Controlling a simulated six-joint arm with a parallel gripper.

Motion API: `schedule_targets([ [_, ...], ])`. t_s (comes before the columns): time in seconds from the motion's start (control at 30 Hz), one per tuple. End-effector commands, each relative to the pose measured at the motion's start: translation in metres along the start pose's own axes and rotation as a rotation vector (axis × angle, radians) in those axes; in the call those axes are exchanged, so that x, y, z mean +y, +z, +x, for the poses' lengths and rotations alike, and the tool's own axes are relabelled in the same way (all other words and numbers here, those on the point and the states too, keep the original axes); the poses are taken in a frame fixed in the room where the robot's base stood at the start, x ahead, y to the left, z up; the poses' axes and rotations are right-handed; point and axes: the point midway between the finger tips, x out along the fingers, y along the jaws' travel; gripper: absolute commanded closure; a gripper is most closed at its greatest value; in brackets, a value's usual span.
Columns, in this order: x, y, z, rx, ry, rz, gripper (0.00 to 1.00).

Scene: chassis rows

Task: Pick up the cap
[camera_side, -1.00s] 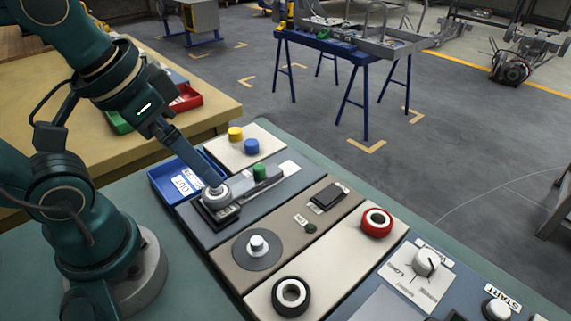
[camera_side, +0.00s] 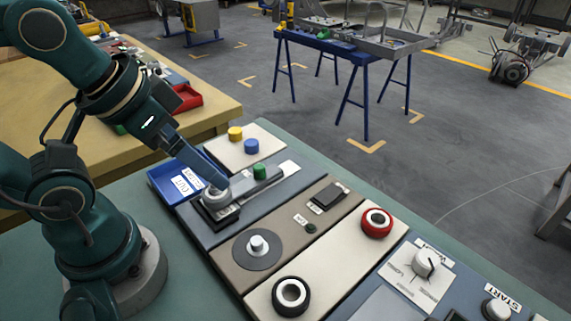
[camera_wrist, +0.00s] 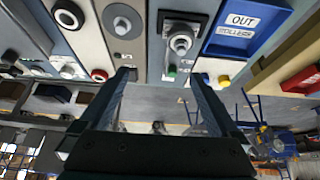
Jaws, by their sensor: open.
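Several small round pieces could be the cap, and I cannot tell which is meant. A yellow one (camera_side: 235,133) and a blue one (camera_side: 251,146) stand on a cream plate; a green one (camera_side: 260,172) is on the slate panel by a grey bar. A silver round piece (camera_side: 214,198) sits on a black square base (camera_side: 217,212); it also shows in the wrist view (camera_wrist: 181,42). My gripper (camera_side: 223,184) is just above the silver piece in the side view. In the wrist view my gripper (camera_wrist: 161,77) has its fingers wide apart, nothing held. Whether a finger touches the silver piece I cannot tell.
A blue tray (camera_side: 160,186) with an OUT label lies left of the panels. Nearer panels carry a grey disc knob (camera_side: 259,243), a black ring (camera_side: 291,296), a red ring (camera_side: 377,223) and a white dial (camera_side: 426,262). A tan table (camera_side: 215,112) stands behind.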

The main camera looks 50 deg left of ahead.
Motion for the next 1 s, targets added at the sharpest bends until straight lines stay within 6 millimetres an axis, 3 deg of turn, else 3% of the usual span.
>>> schedule_targets([
  [0.1,0.0,0.0,0.0,0.0,0.0,0.0,0.02],
  [0.13,0.0,0.0,0.0,0.0,0.0,0.0,0.06],
  [0.2,0.0,0.0,0.0,0.0,0.0,0.0,0.23],
  [0.6,0.0,0.0,-0.003,-0.006,0.0,0.057,0.23],
  [0.8,-0.004,-0.038,-0.019,-0.004,-0.01,0.185,0.23],
  [1.0,-0.019,-0.083,-0.015,-0.079,-0.025,0.27,0.23],
])
